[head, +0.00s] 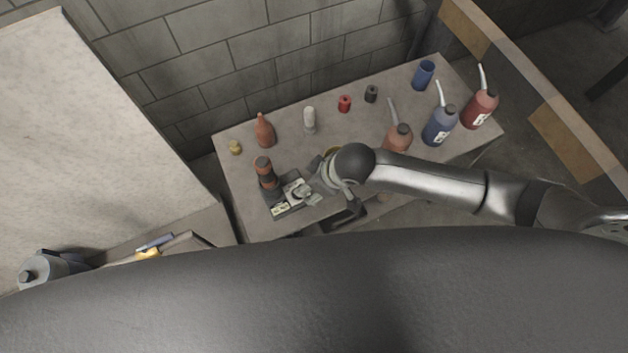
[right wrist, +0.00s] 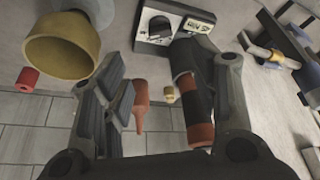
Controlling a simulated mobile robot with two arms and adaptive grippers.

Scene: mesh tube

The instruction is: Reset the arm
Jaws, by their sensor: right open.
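My right arm (head: 430,180) reaches in from the right over the table (head: 230,190). My right gripper (head: 318,184) is low over the table's front left part, partly hidden by its own wrist. In the right wrist view its fingers (right wrist: 165,85) are spread apart. An orange-red and black tube (right wrist: 190,95) shows by the right-hand finger; I cannot tell whether they touch. In the head view this tube (head: 266,180) stands left of the gripper. A pale box with a dial (head: 294,198) lies between them. My left gripper is not in view.
A brown bottle (head: 264,132), a white bottle (head: 309,120), a red can (head: 344,103) and a blue cup (head: 423,74) stand toward the back. Several spouted cans, including a blue one (head: 439,124), stand at the right. A yellow funnel-like cup (right wrist: 65,42) is beside the gripper.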

